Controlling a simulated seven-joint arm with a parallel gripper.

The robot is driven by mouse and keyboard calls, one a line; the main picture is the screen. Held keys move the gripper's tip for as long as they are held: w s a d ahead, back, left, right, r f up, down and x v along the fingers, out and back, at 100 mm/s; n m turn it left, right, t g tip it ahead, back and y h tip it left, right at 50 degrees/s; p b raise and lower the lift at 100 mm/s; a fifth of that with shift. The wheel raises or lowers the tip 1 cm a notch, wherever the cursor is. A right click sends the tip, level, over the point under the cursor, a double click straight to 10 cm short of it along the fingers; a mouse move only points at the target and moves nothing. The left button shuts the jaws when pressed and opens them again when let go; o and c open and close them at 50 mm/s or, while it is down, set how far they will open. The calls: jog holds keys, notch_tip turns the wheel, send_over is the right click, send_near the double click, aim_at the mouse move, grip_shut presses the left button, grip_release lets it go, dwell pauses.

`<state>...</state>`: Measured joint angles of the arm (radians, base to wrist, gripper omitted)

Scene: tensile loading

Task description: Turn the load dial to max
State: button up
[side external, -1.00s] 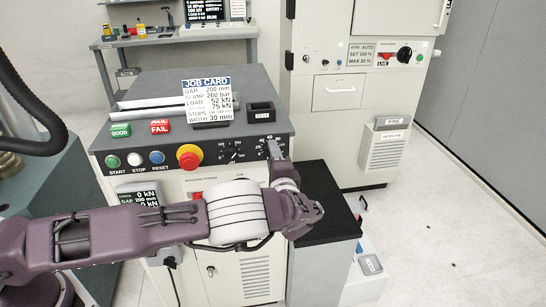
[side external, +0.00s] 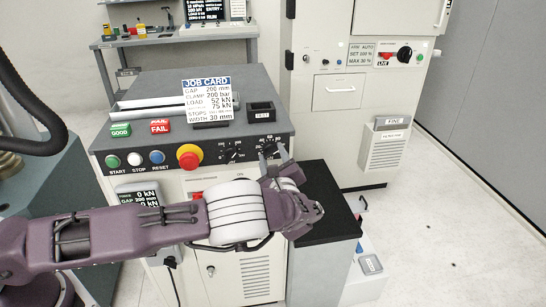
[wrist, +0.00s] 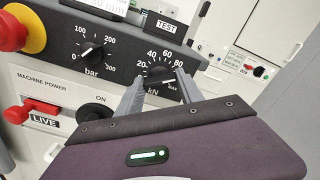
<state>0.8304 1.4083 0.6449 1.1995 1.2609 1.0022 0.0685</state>
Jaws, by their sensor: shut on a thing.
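The load dial (wrist: 160,75) is a black knob on the dark panel, marked 20, 40, 60, 80, max and kN. It also shows in the side view (side external: 268,149) at the panel's right end. My gripper (wrist: 160,84) is shut on the knob, with one grey finger on each side of it. In the side view my gripper (side external: 272,158) reaches up to the panel from below. The fingers hide part of the knob and scale. The pointer seems to lie towards the max mark, but its exact setting is hard to read.
Left of the load dial is the bar dial (wrist: 91,52), then a red and yellow emergency stop (side external: 189,156). Below are a black ON switch (wrist: 95,113) and a red LIVE switch (wrist: 30,109). The job card (side external: 208,100) stands on top.

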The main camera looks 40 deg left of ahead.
jog(key=m, duration=1.2)
jog(key=shift+m, duration=0.4)
dwell(0.3)
jog(key=o, duration=1.4)
jog(key=shift+s+d, duration=0.1)
jog(key=v, duration=0.7)
jog(key=shift+r, duration=0.1)
